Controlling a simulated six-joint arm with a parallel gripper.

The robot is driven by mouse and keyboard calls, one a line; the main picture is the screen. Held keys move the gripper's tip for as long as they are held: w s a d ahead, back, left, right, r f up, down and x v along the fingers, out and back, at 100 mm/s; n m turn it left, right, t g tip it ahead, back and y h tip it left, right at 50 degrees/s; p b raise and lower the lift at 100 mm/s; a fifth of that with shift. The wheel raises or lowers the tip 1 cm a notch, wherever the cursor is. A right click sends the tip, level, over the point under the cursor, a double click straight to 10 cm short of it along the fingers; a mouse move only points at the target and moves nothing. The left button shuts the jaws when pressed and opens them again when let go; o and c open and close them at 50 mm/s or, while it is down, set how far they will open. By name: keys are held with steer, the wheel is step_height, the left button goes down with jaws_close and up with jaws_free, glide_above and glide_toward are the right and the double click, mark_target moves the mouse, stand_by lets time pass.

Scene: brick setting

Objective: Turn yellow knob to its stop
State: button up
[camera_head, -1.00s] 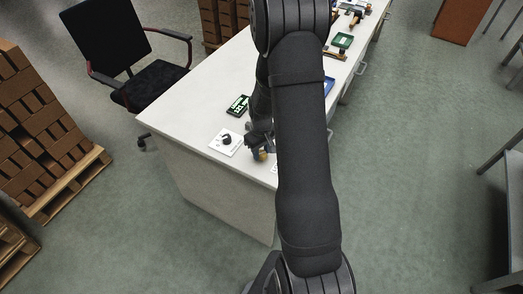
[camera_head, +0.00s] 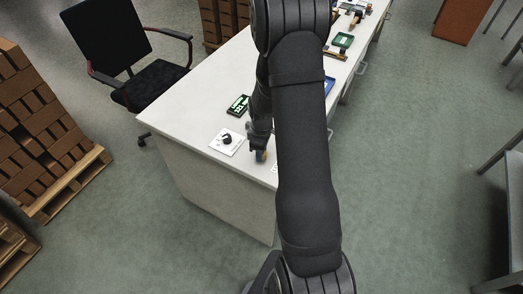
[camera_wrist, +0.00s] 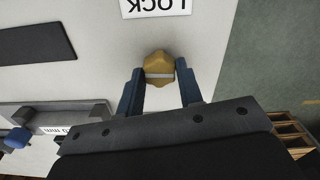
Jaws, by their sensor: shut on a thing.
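The yellow knob (camera_wrist: 158,68) shows in the wrist view, near the top middle, with a pale bar across its face. My gripper (camera_wrist: 159,80) has one blue finger at each side of the knob and is shut on it. In the head view the yellow knob (camera_head: 261,155) shows small at the desk's near end, just below my gripper (camera_head: 260,145), and is partly hidden by my gripper and arm. A white label reading LOCK (camera_wrist: 155,6), upside down, lies beyond the knob in the wrist view.
A white plate with a black knob (camera_head: 227,141) lies left of my gripper on the white desk (camera_head: 185,117). A green-and-black sign (camera_head: 238,105) lies behind it. A black office chair (camera_head: 130,60) stands at the desk's left. A dark flat panel (camera_wrist: 30,44) shows in the wrist view.

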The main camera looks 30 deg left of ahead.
stand_by(0.3)
steer(key=o, duration=1)
steer(key=shift+c, duration=0.2)
steer(key=shift+r, duration=0.1)
step_height(320, 180, up, 17)
step_height(320, 180, down, 17)
steer(key=shift+f, duration=0.15)
stand_by(0.6)
